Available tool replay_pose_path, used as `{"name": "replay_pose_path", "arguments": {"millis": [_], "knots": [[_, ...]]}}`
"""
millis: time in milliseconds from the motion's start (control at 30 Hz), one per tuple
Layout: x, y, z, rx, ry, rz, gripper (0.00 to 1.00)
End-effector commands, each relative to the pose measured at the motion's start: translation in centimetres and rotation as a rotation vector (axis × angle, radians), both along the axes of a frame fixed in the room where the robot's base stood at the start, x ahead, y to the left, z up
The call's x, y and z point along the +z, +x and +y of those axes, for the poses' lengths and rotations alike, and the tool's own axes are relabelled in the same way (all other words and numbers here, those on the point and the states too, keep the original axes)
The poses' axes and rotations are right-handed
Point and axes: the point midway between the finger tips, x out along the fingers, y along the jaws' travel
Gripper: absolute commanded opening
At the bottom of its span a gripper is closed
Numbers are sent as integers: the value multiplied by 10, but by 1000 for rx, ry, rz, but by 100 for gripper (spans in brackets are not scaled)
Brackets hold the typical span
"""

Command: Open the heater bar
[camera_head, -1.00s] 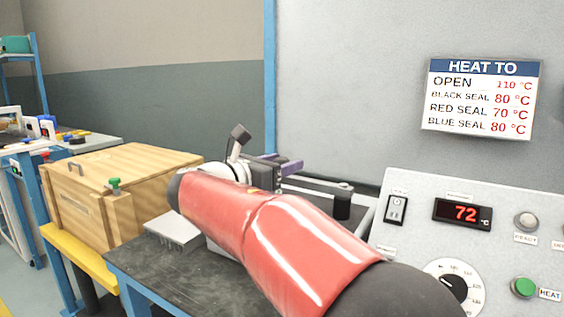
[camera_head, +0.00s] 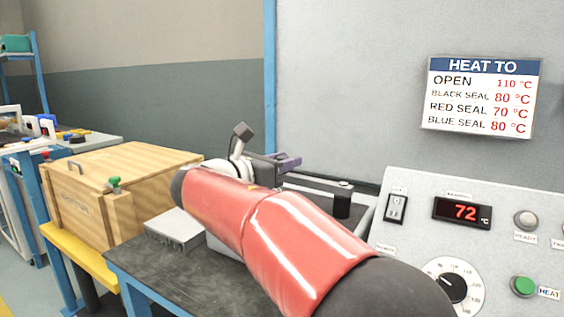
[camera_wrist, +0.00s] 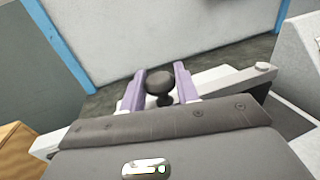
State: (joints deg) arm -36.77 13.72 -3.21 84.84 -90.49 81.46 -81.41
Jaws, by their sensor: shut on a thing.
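The heater bar (camera_head: 315,183) is a light grey bar above the dark bench, mostly hidden by my arm in the head view. It shows in the wrist view as a pale bar (camera_wrist: 232,79) passing behind my gripper. A dark round knob (camera_wrist: 159,81) stands by the bar, between my purple fingers. My gripper (camera_wrist: 160,80) is shut on this knob. In the head view, my gripper (camera_head: 289,161) shows only in part beyond my red arm, and the knob is hidden. The bar's right end meets a dark post (camera_head: 342,203).
The control panel (camera_head: 480,240) at right has a display (camera_head: 462,212) reading 72 °C, a dial (camera_head: 453,287) and a green button (camera_head: 523,286). A sign (camera_head: 481,98) lists OPEN 110 °C. A wooden box (camera_head: 85,215) and a grey block (camera_head: 173,229) stand at left.

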Motion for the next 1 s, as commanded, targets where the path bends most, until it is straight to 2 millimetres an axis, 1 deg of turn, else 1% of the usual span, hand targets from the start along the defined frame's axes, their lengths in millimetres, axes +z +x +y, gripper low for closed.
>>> {"name": "replay_pose_path", "arguments": {"millis": [100, 300, 433, 700, 733, 867, 1000], "knots": [[0, 11, -6, -83, -1, -2, 0], [1, 23, -19, -210, -1, -2, 0], [1, 24, -22, -241, 0, -2, 0], [1, 24, -22, -241, 0, -2, 0], [1, 24, -22, -241, 0, -2, 35], [1, 24, -22, -241, 0, -2, 52], [1, 24, -22, -241, 0, -1, 52]]}}
